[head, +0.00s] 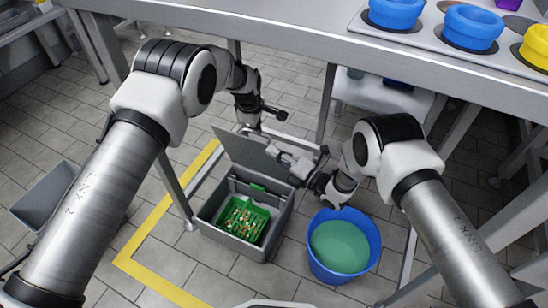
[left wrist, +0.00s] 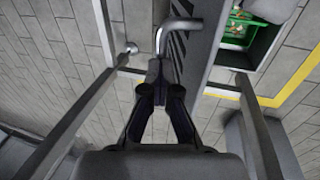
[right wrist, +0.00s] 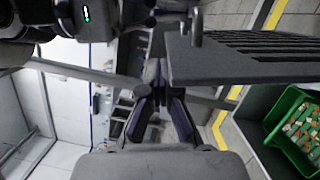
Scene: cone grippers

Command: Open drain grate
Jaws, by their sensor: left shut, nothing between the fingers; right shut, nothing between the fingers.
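The drain grate (head: 248,152) is a grey slatted panel standing steeply raised at the back of the grey drain box (head: 283,222). In the left wrist view the grate (left wrist: 197,60) is nearly edge-on, with a bent metal handle (left wrist: 172,30). My left gripper (left wrist: 157,75) is shut and empty, its tips close to the handle; whether they touch it I cannot tell. My right gripper (right wrist: 162,75) is shut and empty, beside the edge of the grate (right wrist: 250,68). A green basket with small debris (head: 243,222) sits inside the box.
A blue bucket with greenish contents (head: 342,247) stands right of the box. Yellow floor tape (head: 148,240) runs along the left. A steel table (head: 290,42) with blue bowls (head: 471,27) overhangs the area, its legs close to my arms.

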